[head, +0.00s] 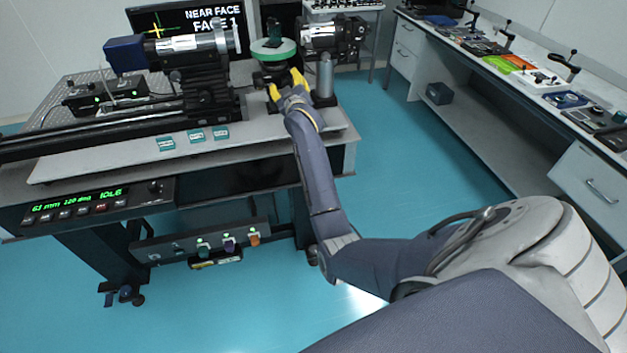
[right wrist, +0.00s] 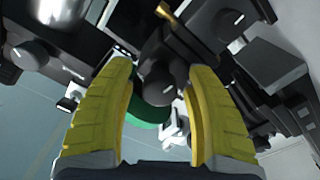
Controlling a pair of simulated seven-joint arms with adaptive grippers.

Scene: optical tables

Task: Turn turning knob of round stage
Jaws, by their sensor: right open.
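The round stage (head: 273,49) has a green disc on top and stands on the optical table between two horizontal barrels. My right gripper (head: 286,84) has yellow fingers and is at the near side of the stage, below the disc. In the right wrist view the gripper (right wrist: 158,72) is open, with its fingers apart. A dark round knob (right wrist: 156,86) with a small white mark shows in the gap between them. Part of the green disc (right wrist: 146,120) shows behind it. Whether the fingers touch the knob I cannot tell. My left gripper is not in view.
A grey post (head: 325,77) stands just right of my gripper. A barrel (head: 190,45) on a rail is at the left, another (head: 332,35) at the right. A monitor (head: 215,20) reads "NEAR FACE". A control panel (head: 100,205) reads "IDLE". Floor is clear right of the table.

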